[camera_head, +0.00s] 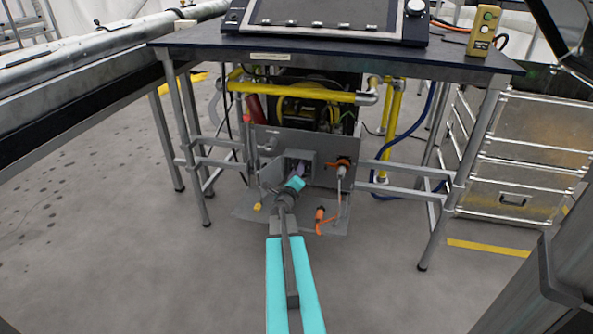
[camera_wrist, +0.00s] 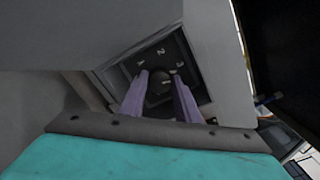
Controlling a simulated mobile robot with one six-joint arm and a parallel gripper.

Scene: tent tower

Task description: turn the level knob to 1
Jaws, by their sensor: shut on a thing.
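The level knob (camera_wrist: 157,84) is a dark round knob on a black dial plate (camera_wrist: 188,82) in a square recess of a grey panel. Pale figures stand around it; a 2 is above it and a 3 to its upper right. My gripper (camera_wrist: 159,90) has its two purple fingers on either side of the knob, shut on it. Which figure the knob points to cannot be made out. In the head view, my gripper (camera_head: 299,170) reaches into the recess of the grey panel (camera_head: 328,176); the knob is hidden there.
An orange-handled fitting (camera_head: 342,163) sits right of the recess, with an orange connector (camera_head: 320,214) on a cord below. The dark table (camera_head: 340,55) and its legs stand above and around the panel. Yellow pipes (camera_head: 300,91) run behind. Metal drawers (camera_head: 520,160) stand at right.

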